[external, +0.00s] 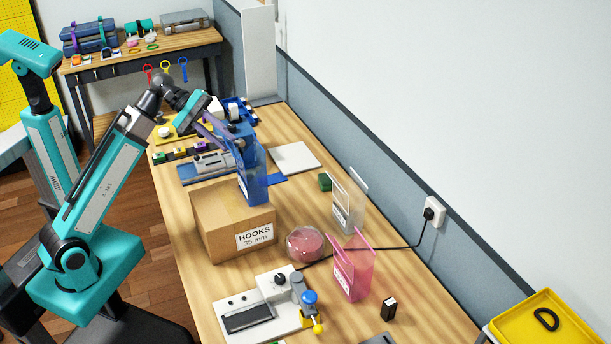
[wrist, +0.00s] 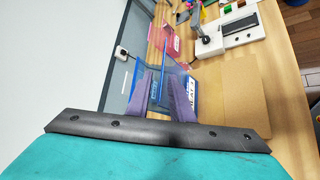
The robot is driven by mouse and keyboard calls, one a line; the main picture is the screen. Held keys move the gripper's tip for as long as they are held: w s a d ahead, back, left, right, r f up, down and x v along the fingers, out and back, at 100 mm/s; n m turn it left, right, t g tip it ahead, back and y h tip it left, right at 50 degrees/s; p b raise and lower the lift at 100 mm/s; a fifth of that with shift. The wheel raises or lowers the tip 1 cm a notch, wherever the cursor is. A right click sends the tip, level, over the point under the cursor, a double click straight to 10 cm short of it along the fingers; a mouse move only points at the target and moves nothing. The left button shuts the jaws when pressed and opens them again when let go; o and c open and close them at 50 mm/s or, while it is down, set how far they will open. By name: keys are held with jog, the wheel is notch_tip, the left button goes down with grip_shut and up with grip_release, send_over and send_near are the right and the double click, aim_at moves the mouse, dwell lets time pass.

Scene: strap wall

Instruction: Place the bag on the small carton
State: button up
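A translucent blue bag (external: 252,176) hangs upright below my gripper (external: 230,132) in the external view. My purple fingers are at its upper part, and the bag also shows between and beyond them in the wrist view (wrist: 183,62). My gripper (wrist: 163,88) appears shut on the bag. The small brown carton (external: 222,218), labelled "HOOKS 35 mm", stands on the table. The bag's lower end overlaps the carton's far right top edge in the external view; I cannot tell whether they touch. In the wrist view the carton (wrist: 232,88) lies right of the bag.
A clear bag (external: 347,207) and a pink bag (external: 352,270) stand right of the carton. A white plate (external: 296,158) lies behind. The wall (external: 390,190) bounds the table's right side.

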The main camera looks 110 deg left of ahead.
jog(key=v, duration=1)
jog(key=shift+s+r, duration=0.15)
jog(key=shift+s, duration=0.1)
dwell(0.6)
